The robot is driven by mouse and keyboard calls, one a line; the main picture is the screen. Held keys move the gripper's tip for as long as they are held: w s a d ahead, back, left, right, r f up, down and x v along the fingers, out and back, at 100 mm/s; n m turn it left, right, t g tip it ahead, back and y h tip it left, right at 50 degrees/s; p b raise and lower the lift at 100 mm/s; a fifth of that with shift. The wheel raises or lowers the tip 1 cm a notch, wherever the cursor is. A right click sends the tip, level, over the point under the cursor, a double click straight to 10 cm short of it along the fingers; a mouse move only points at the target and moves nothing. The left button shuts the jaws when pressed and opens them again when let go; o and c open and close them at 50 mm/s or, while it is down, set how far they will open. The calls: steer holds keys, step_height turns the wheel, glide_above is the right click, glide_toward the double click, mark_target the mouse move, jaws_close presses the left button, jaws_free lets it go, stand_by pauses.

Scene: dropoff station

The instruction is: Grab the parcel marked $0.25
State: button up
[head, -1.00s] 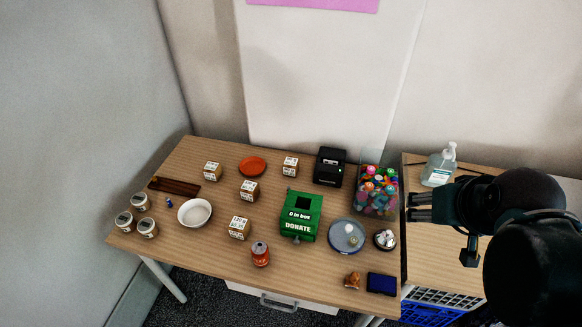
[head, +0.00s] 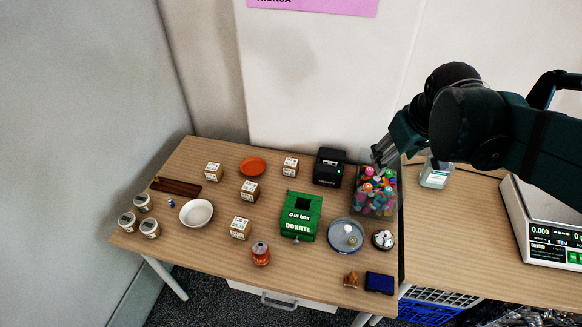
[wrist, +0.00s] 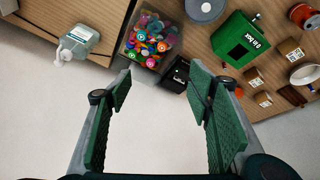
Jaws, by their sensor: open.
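Several small brown cube parcels with white labels stand on the wooden table in the head view: one at the back left (head: 214,172), one at the back middle (head: 290,166), one in the middle (head: 250,191) and one nearer the front (head: 240,228). The label prices are too small to read, so I cannot tell which is marked $0.25. Some parcels also show at the right of the wrist view (wrist: 290,49). My gripper (head: 381,155) is above the bin of colourful items at the table's right side, away from the parcels. In the wrist view its fingers (wrist: 160,95) are apart and empty.
A green donation box (head: 301,217), black printer (head: 329,167), clear bin (head: 376,190), white bowl (head: 196,213), orange dish (head: 252,167) and red can (head: 261,253) stand around the parcels. A sanitizer bottle (head: 436,173) and scale (head: 545,225) are on the right table.

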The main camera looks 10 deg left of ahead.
steer(key=w+a+f+n+g+p, duration=0.1)
steer(key=w+a+f+n, duration=0.15)
steer(key=w+a, duration=0.5)
steer(key=n+g+p, duration=0.4)
steer(key=n, duration=0.5)
glide_above(290, 162)
steer(key=shift+h, duration=0.4)
steer(key=f, duration=2.2)
steer(key=shift+w+d+f, duration=0.1)
steer(key=shift+d+f, duration=0.15)
steer(key=shift+a+f, duration=0.2)
steer(key=shift+f, duration=0.1)
steer(key=shift+f, duration=1.3)
